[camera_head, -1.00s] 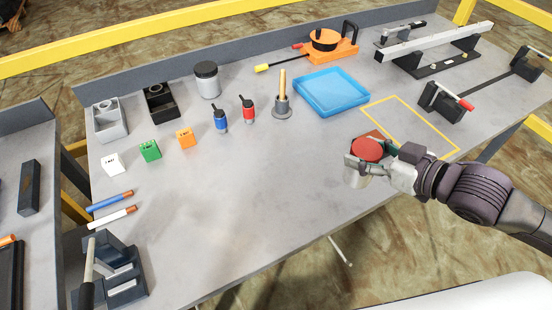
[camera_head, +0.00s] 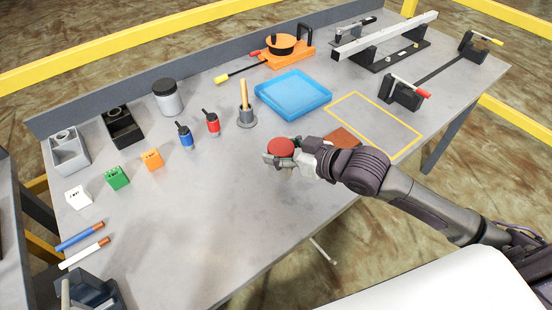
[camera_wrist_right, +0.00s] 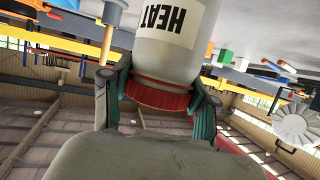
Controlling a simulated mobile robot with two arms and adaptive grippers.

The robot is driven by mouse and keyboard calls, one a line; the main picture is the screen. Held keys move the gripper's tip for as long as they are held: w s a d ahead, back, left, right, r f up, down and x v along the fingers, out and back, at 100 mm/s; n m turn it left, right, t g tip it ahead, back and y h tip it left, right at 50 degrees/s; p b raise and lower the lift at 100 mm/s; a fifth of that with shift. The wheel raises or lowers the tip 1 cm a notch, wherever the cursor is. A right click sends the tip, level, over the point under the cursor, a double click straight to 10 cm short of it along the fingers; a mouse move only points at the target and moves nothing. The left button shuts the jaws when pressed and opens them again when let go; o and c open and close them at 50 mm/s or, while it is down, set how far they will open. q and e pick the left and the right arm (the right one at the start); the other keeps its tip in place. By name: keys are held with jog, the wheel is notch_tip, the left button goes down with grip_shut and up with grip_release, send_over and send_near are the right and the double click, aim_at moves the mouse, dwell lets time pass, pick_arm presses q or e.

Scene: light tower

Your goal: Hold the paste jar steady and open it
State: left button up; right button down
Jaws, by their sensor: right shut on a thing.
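The paste jar is a pale jar with a red lid (camera_head: 281,146), over the front part of the workbench in the head view. In the right wrist view its pale body (camera_wrist_right: 178,45) shows a label reading "HEAT", upside down in the picture, with the red lid (camera_wrist_right: 158,96) below it. My right gripper (camera_wrist_right: 157,92) is shut with its fingers on both sides of the jar at the lid. In the head view the right gripper (camera_head: 284,156) hides most of the jar's body. I cannot tell whether the jar's base touches the bench.
A reddish-brown pad (camera_head: 344,137) lies by a yellow outlined area (camera_head: 398,117). A blue tray (camera_head: 293,92), a brush holder (camera_head: 247,120), and blue and red bottles (camera_head: 186,139) stand behind. A grey lidded jar (camera_head: 168,99) is farther back. The bench's middle left is clear.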

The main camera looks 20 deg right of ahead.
jog(key=shift+x, duration=0.8)
jog(key=shift+s+f, duration=0.15)
jog(key=shift+f, duration=1.85)
jog(key=shift+f, duration=0.1)
jog(key=shift+c, duration=1.5)
grip_release()
jog(key=shift+f, duration=0.1)
jog(key=shift+s+r, duration=0.1)
jog(key=shift+r, duration=0.1)
jog(key=v, duration=1.2)
